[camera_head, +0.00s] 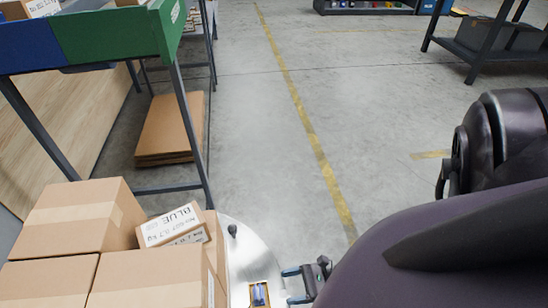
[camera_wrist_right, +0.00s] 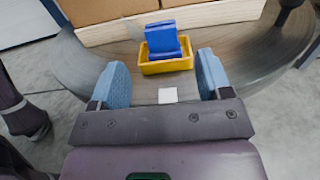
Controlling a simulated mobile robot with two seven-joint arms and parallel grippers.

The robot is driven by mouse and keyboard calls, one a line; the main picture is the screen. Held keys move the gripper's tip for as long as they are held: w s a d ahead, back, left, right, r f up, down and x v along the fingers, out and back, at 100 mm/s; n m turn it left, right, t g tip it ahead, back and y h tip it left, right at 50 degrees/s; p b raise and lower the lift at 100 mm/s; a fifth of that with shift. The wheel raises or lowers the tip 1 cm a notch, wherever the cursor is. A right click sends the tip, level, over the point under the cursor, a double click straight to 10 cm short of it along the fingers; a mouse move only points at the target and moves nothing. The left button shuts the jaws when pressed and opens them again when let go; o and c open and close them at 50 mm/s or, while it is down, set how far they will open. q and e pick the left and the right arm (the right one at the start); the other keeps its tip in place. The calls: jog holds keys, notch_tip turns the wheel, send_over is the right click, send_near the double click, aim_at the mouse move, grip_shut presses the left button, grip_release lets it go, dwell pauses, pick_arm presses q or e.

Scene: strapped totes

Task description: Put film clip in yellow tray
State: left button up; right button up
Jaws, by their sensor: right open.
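A blue object, which looks like the film clip (camera_wrist_right: 162,40), stands in the small yellow tray (camera_wrist_right: 167,67) in the right wrist view. Both also show at the bottom of the head view, the clip (camera_head: 257,293) inside the tray (camera_head: 266,301). My right gripper (camera_wrist_right: 163,68) is open, its two blue fingers apart, with nothing between them but bare surface and a small white square. The tray lies just beyond the fingertips. In the head view, the right gripper (camera_head: 287,285) is just right of the tray. My left gripper is out of view.
Cardboard boxes (camera_head: 75,215) are stacked at the left, beside the round grey surface (camera_head: 240,250) under the tray. A box marked BLUE (camera_head: 172,225) lies on them. A rack with blue and green bins (camera_head: 105,38) stands behind. The floor beyond is mostly clear.

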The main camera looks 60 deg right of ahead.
jog(key=shift+v, duration=1.35)
